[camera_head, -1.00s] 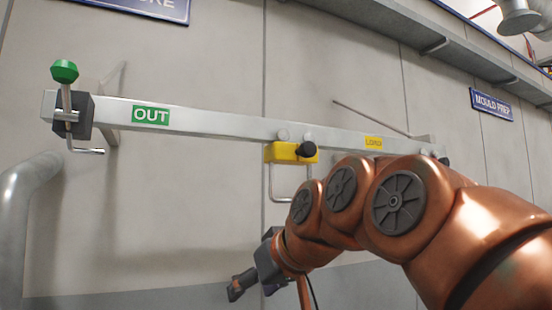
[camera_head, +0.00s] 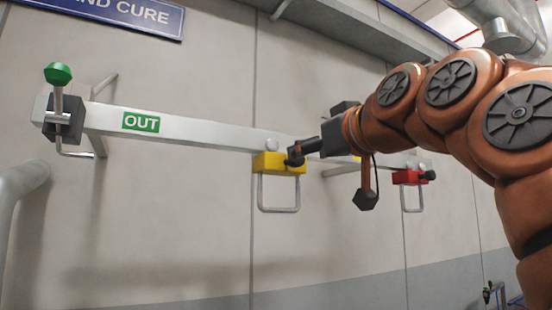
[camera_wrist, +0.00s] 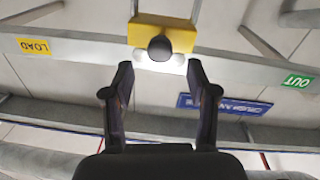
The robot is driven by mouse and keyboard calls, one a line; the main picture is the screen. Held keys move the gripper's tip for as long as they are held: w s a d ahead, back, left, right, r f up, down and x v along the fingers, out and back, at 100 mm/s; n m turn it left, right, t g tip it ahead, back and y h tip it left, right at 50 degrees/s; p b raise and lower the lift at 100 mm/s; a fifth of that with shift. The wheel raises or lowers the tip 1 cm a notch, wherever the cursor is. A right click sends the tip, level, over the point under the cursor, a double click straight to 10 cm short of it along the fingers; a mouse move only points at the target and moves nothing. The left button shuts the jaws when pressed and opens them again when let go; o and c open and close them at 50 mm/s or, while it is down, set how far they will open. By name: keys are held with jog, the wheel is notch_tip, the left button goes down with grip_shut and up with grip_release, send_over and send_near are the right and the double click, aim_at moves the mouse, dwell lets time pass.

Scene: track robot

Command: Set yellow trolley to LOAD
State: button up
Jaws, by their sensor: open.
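The yellow trolley (camera_head: 268,162) hangs on the pale rail (camera_head: 200,130), right of the green OUT plate (camera_head: 141,122). A wire loop hangs below it, and a black knob sticks out of its front. My gripper (camera_head: 298,150) is at the knob in the head view. In the wrist view the fingers (camera_wrist: 158,75) are apart, with the trolley (camera_wrist: 148,30) and its knob (camera_wrist: 160,48) just beyond the gap between the tips. Contact cannot be told. The yellow LOAD plate (camera_wrist: 34,46) shows at the left of the wrist view; my arm mostly hides it in the head view.
A red trolley (camera_head: 408,177) with a black knob hangs on the rail farther right. A green-topped lever (camera_head: 58,75) on a dark block stands at the rail's left end. A grey pipe (camera_head: 20,182) runs at the far left. The wall below the rail is clear.

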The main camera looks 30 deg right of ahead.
aim_at(296, 167)
jog(key=w, duration=0.2)
jog(key=w+p, duration=0.1)
jog(key=w, duration=0.3)
jog(key=shift+d+p, duration=0.3)
jog(key=shift+d, duration=0.1)
grip_shut()
